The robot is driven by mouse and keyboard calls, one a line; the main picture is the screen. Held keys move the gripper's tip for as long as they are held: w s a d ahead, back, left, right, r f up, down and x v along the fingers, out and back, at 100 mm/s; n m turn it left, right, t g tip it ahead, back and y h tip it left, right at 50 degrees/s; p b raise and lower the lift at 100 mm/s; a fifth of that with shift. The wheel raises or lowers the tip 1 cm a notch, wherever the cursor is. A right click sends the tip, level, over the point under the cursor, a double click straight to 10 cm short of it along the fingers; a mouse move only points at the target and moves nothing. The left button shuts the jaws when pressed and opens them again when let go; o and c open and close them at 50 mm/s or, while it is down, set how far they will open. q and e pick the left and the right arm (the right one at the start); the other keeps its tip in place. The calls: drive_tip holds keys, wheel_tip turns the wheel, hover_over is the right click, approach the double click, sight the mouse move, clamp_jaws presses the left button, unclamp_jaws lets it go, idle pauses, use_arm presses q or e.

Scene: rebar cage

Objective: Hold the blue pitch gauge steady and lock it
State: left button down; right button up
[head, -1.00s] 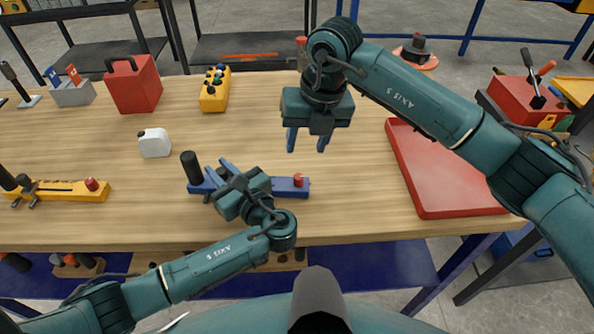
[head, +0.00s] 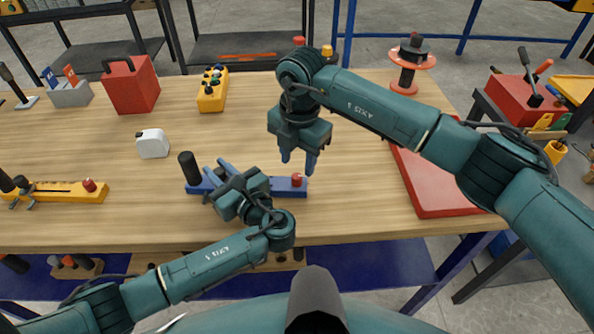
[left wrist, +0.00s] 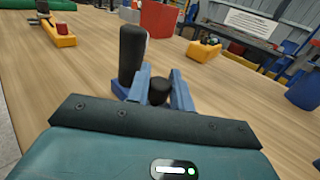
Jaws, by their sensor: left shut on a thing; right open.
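The blue pitch gauge (head: 287,188) lies on the wooden table, with a tall black post (head: 189,168) at its left end and a red knob (head: 297,179) at its right end. My left gripper (head: 222,175) is shut on the gauge between post and middle and partly hides it. In the left wrist view, its blue fingers (left wrist: 163,92) stand on both sides of a short black knob (left wrist: 159,91), beside the tall black post. My right gripper (head: 298,163) is open and empty, fingers down, just above the gauge's right end near the red knob. I cannot tell whether it touches.
A yellow gauge (head: 70,191) of similar shape lies at the left. A red tray (head: 437,190) lies at the right, under my right arm. The table's middle back is clear.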

sight(297, 176)
drive_tip(key=shift+a+f, duration=0.1)
drive_tip(key=shift+f, duration=2.2)
clamp_jaws()
